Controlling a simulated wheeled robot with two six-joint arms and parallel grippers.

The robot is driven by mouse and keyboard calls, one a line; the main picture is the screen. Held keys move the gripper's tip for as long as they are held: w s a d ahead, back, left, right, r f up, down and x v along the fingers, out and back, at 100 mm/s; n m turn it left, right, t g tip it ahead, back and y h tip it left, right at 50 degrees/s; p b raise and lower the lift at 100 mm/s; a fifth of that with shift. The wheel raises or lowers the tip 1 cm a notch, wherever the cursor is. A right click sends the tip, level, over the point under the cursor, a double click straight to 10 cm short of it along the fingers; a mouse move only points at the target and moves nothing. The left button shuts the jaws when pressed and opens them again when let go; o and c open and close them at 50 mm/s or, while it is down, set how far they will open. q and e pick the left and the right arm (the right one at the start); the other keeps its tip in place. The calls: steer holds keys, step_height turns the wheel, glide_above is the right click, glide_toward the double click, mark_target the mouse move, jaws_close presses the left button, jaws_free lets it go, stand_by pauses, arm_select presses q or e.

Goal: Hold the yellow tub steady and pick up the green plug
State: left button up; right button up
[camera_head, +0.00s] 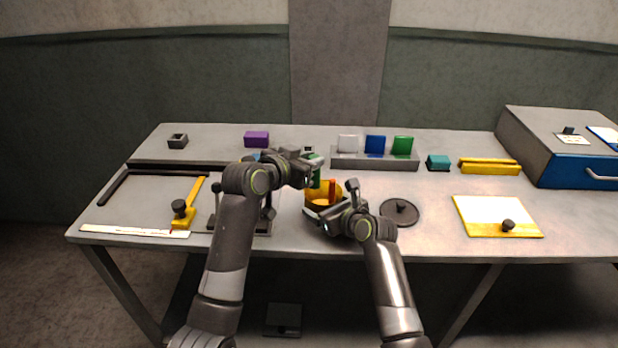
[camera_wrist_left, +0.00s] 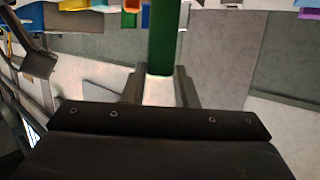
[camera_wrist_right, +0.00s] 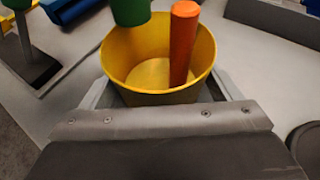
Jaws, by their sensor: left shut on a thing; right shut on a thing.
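The yellow tub (camera_head: 312,190) stands upright near the middle of the table. My right gripper (camera_head: 327,208) is shut on its near wall, and in the right wrist view the tub (camera_wrist_right: 150,92) sits between the fingers. An orange plug (camera_wrist_right: 183,45) stands inside the tub, leaning on its right side. My left gripper (camera_head: 309,170) is shut on the green plug (camera_wrist_left: 166,40). In the right wrist view the green plug (camera_wrist_right: 130,11) hangs above the tub's far rim, with its lower end near the opening. The plug's upper part is hidden there.
Behind the tub is a grey rack (camera_head: 375,163) with white, blue and green pieces. A dark knobbed disc (camera_head: 400,212) and a yellow-edged board (camera_head: 497,212) lie to the right. A yellow tool (camera_head: 193,195) lies left. A drawer box (camera_head: 560,150) stands far right.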

arm_select(q)
steer(key=shift+r, duration=1)
arm_select(e)
steer(key=o, duration=0.9)
steer(key=shift+c, duration=0.2)
